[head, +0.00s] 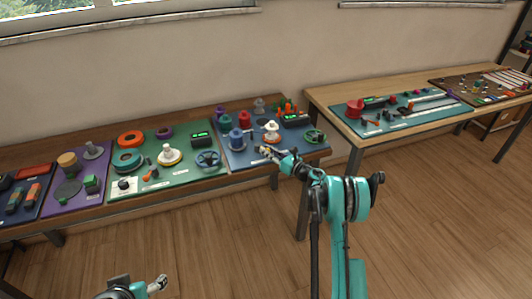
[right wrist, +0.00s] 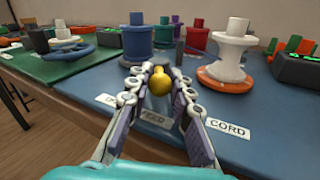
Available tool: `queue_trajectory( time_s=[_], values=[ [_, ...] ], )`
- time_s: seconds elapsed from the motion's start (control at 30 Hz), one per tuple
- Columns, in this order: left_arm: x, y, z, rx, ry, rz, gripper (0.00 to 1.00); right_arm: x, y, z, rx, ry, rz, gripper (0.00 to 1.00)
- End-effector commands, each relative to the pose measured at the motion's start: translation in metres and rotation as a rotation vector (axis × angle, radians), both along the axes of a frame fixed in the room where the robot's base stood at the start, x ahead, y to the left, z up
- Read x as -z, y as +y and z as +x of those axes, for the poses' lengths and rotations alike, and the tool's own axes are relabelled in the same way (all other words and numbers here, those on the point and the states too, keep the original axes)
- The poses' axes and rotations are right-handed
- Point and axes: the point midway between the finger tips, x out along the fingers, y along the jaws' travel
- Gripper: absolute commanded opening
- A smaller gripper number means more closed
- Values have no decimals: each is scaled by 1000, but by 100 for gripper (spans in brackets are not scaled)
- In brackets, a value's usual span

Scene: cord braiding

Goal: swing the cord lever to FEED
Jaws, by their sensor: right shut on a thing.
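The cord lever's yellow knob (right wrist: 159,80) sits between the fingers of my right gripper (right wrist: 158,88) in the right wrist view. The gripper is shut on it. The lever's shaft and pivot are mostly hidden. The FEED label (right wrist: 152,117) shows between the fingers, just below the knob in the picture. A CORD label (right wrist: 228,130) lies to its right, and another label (right wrist: 105,100) on the left is partly covered. In the head view my right gripper (head: 268,152) is at the front of the blue board (head: 240,160). My left gripper (head: 158,284) hangs low at the bottom left, away from the boards; its opening is unclear.
A blue spool (right wrist: 138,42) stands behind the knob, and a white spool on an orange base (right wrist: 228,55) stands behind right. A green board with a blue handwheel (head: 208,158) lies to the left. A green handwheel (head: 314,136) is at the blue board's right edge.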

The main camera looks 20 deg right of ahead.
Motion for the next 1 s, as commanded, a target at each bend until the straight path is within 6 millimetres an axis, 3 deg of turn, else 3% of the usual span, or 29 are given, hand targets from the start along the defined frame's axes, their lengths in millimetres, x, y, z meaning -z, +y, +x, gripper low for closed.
queue_trajectory(
  time_s=[0.7, 0.73, 0.8, 1.0],
  values=[
    [0, 0, 0, 0, 0, 0, 71, 0, -3, 3, -69, 0, 0, 0],
    [0, 0, 0, 0, 0, 0, 71, 0, -3, 3, -69, 0, 0, 28],
    [0, 0, 0, 0, 0, 0, 71, 0, -3, 3, -69, 0, 0, 42],
    [0, 0, 0, 0, 0, 0, 71, 0, -3, 3, -70, 0, 0, 42]
  ],
)
